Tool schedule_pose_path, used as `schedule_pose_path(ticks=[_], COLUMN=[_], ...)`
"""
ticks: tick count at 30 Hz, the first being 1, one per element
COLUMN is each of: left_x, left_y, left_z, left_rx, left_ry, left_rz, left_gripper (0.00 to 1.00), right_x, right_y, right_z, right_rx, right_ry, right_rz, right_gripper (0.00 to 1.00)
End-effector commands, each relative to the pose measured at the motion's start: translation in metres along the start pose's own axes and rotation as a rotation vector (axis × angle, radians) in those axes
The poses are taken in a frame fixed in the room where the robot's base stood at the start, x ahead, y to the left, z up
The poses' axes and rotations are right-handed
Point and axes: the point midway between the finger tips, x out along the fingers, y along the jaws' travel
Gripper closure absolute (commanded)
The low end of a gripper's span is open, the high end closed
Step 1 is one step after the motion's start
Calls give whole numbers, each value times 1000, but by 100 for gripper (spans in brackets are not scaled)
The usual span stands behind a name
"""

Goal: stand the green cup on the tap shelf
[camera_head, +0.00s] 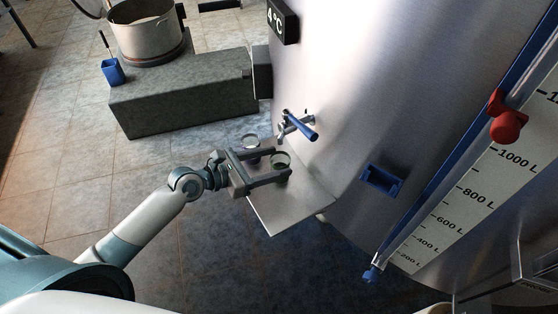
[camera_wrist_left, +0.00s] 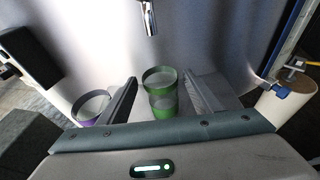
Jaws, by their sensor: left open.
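The green cup (camera_wrist_left: 163,105) stands upright between the spread fingers of my left gripper (camera_wrist_left: 158,98) in the wrist view. In the head view the green cup (camera_head: 281,160) shows mainly by its rim, between the fingertips of my left gripper (camera_head: 280,165), above the steel tap shelf (camera_head: 290,212). The gripper is open; whether a finger touches the cup I cannot tell. The cup's base is hidden, but it appears to rest on the shelf. The blue-handled tap (camera_head: 300,125) is on the tank wall behind it. My right gripper is not in view.
A second cup (camera_head: 251,141), with purple low on it in the wrist view (camera_wrist_left: 90,108), stands just outside one finger. The tank wall (camera_head: 350,90) rises close behind the shelf. A blue bracket (camera_head: 382,180) is right. The shelf's front part is bare.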

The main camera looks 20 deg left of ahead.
Motion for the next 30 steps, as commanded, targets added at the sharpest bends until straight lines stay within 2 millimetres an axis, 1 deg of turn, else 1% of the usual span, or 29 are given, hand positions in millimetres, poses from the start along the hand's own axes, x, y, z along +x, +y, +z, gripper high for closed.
schedule_pose_path(ticks=[1,9,15,18,22,30], left_x=[-8,-57,-84,-91,-96,-96], left_y=[-1,0,-1,0,0,0], left_z=[-1,-2,-2,-1,0,1], left_rx=[1,0,1,1,1,0], left_ry=[2,3,2,2,0,-1], left_rz=[-1,0,-1,-1,-1,-1], left_gripper=[41,41,41,41,41,41], right_x=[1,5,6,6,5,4], right_y=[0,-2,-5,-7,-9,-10], right_z=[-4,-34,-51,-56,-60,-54], right_rx=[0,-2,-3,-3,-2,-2], right_ry=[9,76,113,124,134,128], right_rz=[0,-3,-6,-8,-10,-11], right_gripper=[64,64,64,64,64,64])
